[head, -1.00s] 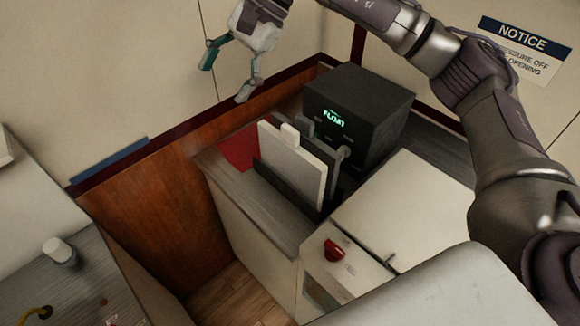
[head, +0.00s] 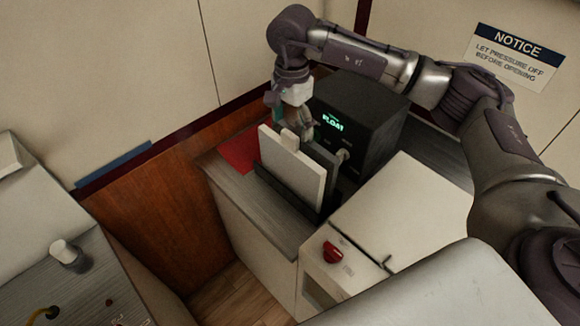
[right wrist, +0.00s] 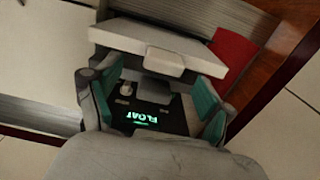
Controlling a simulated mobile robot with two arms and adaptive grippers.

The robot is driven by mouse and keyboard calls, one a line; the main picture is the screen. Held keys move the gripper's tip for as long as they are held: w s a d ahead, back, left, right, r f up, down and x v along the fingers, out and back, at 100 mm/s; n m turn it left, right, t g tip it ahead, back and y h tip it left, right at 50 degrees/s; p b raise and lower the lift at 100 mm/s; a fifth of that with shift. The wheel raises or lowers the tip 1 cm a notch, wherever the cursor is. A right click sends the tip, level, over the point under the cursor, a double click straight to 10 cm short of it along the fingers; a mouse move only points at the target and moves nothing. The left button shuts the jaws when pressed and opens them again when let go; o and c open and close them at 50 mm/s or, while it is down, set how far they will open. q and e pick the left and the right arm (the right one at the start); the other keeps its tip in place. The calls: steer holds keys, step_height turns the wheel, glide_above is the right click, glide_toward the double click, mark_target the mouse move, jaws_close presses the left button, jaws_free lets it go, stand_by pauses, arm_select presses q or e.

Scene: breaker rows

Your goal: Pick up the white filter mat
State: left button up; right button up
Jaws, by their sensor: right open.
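The white filter mat (head: 290,167) is an upright pale panel with a small tab on its top edge. It stands in a dark holder (head: 270,179) on the grey counter. In the right wrist view the mat (right wrist: 140,37) shows its top edge, with the tab toward me. My right gripper (head: 290,117) is just above and behind the tab, pointing down. In the right wrist view its teal-padded fingers (right wrist: 158,80) are spread to either side of the tab, with no grip visible. My left gripper is not in view.
A black box (head: 365,115) with a green "FLOAT" display stands close behind the mat. A red patch (head: 240,151) lies on the counter to the left. A white cabinet (head: 395,205) with a red knob (head: 333,252) is at the right.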

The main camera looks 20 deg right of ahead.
mark_target(290, 134)
steer(key=shift+f+p, duration=0.3)
steer(key=shift+p, duration=0.05)
step_height(290, 134, down, 4)
steer(key=shift+w+a+r+p, duration=0.15)
steer(key=shift+r+p, duration=0.05)
steer(key=shift+p, duration=0.95)
steer(key=shift+f, duration=0.5)
jaws_close()
